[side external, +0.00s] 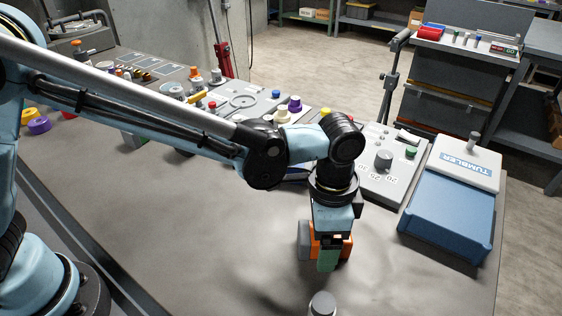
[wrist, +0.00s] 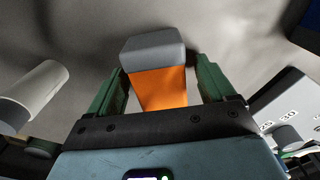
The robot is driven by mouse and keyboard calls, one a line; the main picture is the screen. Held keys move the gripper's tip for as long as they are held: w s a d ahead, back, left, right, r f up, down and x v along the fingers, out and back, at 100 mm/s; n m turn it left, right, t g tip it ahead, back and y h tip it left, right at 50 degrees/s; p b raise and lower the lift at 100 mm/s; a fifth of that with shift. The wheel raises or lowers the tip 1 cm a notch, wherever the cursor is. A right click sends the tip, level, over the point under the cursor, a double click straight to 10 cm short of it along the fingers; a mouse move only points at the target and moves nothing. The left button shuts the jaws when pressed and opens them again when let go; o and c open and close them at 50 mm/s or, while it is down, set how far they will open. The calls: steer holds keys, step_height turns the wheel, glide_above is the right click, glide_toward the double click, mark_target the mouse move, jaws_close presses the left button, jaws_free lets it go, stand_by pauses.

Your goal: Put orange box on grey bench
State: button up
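The orange box (side external: 345,246) has a grey end and sits low over the grey bench (side external: 200,235), partly hidden by my gripper (side external: 328,258) in the side view. I cannot tell there whether it touches the bench. In the wrist view, the orange box (wrist: 158,88) lies between the two green fingers of my gripper (wrist: 160,82), its grey end pointing away. The fingers are open, with a narrow gap showing on each side of the box.
A blue and white tumbler unit (side external: 448,215) and a dial panel (side external: 388,175) stand to the right. Several coloured knobs and parts line the back. The bench's left front is clear.

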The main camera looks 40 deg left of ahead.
steer(key=shift+r, duration=0.15)
step_height(320, 180, up, 11)
steer(key=shift+w+d+f, duration=0.1)
steer(key=shift+w, duration=0.05)
steer(key=a+r+n+t+h, duration=0.1)
steer(key=a+n+t, duration=0.15)
steer(key=a, duration=0.55)
steer(key=a+r+n+t, duration=0.1)
steer(key=a+n, duration=0.2)
steer(key=a, duration=0.6)
steer(key=s+a+f+n+t, duration=0.2)
steer(key=a, duration=0.4)
steer(key=s+a+f+n+t+y, duration=0.1)
steer(key=s+a+f+n, duration=0.1)
steer(key=a, duration=0.4)
steer(key=shift+s+a+f+n+t, duration=0.15)
steer(key=shift+s+f+n+t, duration=0.15)
steer(key=shift+s+n, duration=0.45)
steer(key=shift+r, duration=0.1)
